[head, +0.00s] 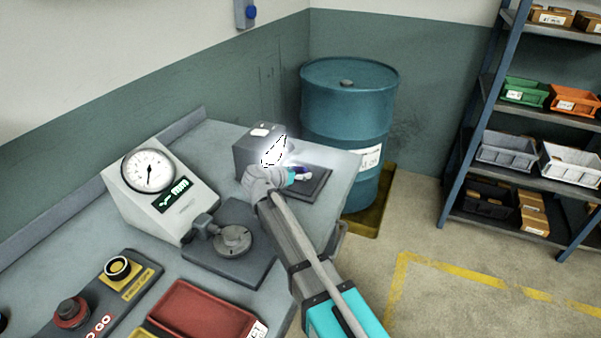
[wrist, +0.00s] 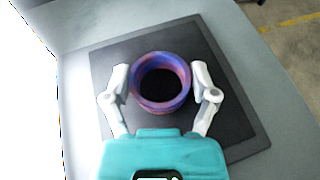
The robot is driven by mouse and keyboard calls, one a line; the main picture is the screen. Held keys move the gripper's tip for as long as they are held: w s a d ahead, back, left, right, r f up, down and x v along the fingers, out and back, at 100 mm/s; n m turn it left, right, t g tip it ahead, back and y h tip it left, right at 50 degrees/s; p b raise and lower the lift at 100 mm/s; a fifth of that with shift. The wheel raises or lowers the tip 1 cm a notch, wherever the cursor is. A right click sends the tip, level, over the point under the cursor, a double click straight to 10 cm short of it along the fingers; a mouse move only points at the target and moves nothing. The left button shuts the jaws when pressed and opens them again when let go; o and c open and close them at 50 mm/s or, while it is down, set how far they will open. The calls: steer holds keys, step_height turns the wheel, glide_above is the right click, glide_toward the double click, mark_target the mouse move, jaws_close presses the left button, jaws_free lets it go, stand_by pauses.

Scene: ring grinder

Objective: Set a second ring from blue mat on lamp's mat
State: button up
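A ring (wrist: 160,105), blue-purple with reddish patches, is between the two pale fingers of my gripper (wrist: 162,78) in the wrist view. Both fingertips appear to touch its outer sides. The ring is over the dark mat (wrist: 228,125); I cannot tell whether it rests on it or hangs just above. In the head view my gripper (head: 298,175) is over the same dark mat (head: 318,190), beside the glowing lamp box (head: 250,150). No blue mat and no other ring is visible.
A dial gauge (head: 165,185) and a dark-based round fixture (head: 232,240) stand left of my arm. A red tray (head: 205,312) and a button panel (head: 100,292) are nearer. A blue drum (head: 348,115) stands behind the table's far right edge. A shelf (head: 530,110) is at right.

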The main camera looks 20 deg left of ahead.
steer(key=shift+o, duration=1)
steer(key=shift+r, duration=0.2)
steer(key=shift+s+r+p, duration=0.15)
steer(key=shift+s+p, duration=0.05)
steer(key=shift+p, duration=0.1)
steer(key=p+v, duration=0.4)
steer(key=v, duration=0.7)
steer(key=shift+s+a, duration=0.2)
steer(key=shift+s, duration=0.05)
